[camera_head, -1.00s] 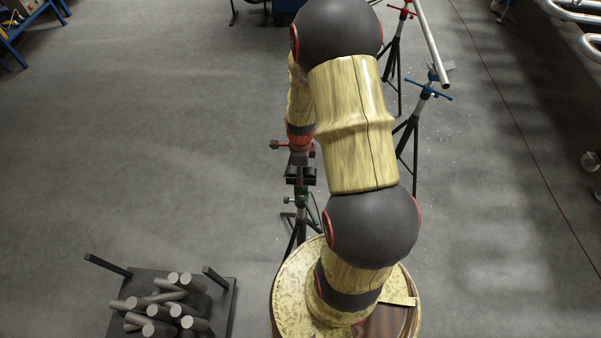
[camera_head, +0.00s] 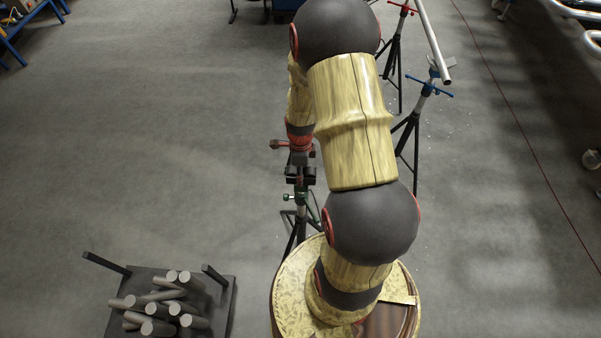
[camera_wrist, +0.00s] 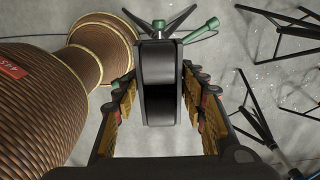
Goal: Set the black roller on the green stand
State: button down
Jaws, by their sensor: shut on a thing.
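The black roller (camera_wrist: 158,85) is upright in the middle of the wrist view, between the two fingers of my gripper (camera_wrist: 160,108). My gripper is shut on it. In the head view the roller (camera_head: 300,176) shows small and dark just below my gripper (camera_head: 301,160), partly beside my arm. The green stand (camera_head: 300,198) is right under the roller there, with dark legs spread on the floor. In the wrist view its green knobs and dark arms (camera_wrist: 197,34) show behind the roller's top end. I cannot tell whether roller and stand touch.
A dark rack of grey rods (camera_head: 165,300) stands at the lower left. A blue-topped stand (camera_head: 428,88) and a red-topped stand (camera_head: 402,8) are on the right, with a pale pipe (camera_head: 430,42) near them.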

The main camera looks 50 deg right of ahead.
jog(key=shift+f+b, duration=0.5)
jog(key=shift+f, duration=0.2)
jog(key=shift+f, duration=0.1)
jog(key=c, duration=1)
grip_release()
notch_tip(320, 180, up, 12)
